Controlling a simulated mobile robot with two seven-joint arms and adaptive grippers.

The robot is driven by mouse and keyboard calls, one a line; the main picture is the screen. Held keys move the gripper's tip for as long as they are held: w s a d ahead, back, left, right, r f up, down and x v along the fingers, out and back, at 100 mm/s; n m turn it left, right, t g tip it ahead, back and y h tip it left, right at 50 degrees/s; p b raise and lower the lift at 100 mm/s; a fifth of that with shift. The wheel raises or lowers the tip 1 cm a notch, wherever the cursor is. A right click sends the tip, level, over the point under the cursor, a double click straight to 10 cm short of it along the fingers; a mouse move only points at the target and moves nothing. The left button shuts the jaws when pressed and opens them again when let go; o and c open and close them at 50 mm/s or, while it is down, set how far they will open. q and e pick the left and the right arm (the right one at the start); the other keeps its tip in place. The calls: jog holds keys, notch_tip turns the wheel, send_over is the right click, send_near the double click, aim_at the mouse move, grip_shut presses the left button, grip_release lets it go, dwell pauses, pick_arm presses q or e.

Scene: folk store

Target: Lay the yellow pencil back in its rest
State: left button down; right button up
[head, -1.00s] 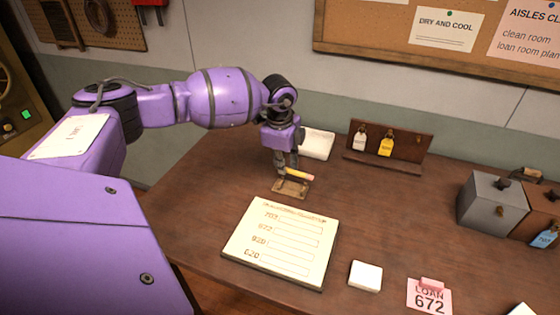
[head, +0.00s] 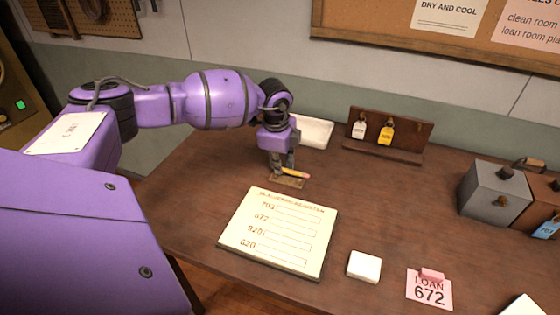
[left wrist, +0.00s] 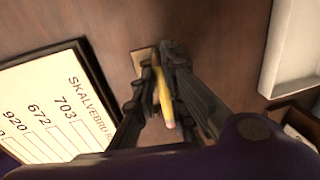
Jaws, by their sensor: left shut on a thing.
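My left gripper (head: 281,170) is shut on the yellow pencil (head: 297,174). The pencil lies roughly level, with its pink end pointing right in the head view. The small tan wooden rest (head: 288,182) is on the table directly below the fingers, mostly covered by gripper and pencil. In the left wrist view the pencil (left wrist: 163,95) runs between the fingers (left wrist: 160,75), over the edge of the rest (left wrist: 142,57). I cannot tell whether the pencil touches the rest. My right gripper is not in view.
A cream form board (head: 280,268) lies just in front of the rest. A white tray (head: 314,132) and a brown tag rack (head: 388,150) stand behind. A white block (head: 364,266), a loan card (head: 428,290) and a grey box (head: 492,193) are to the right.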

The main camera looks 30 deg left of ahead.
pick_arm(q)
jog(key=c, duration=1.7)
grip_release()
jog(key=shift+f, duration=0.15)
jog(key=r, duration=0.4)
jog(key=s+r, duration=0.1)
jog(key=r, duration=0.7)
jog(key=shift+s+d, duration=0.2)
jog(key=shift+s, duration=0.15)
jog(key=shift+f, duration=0.1)
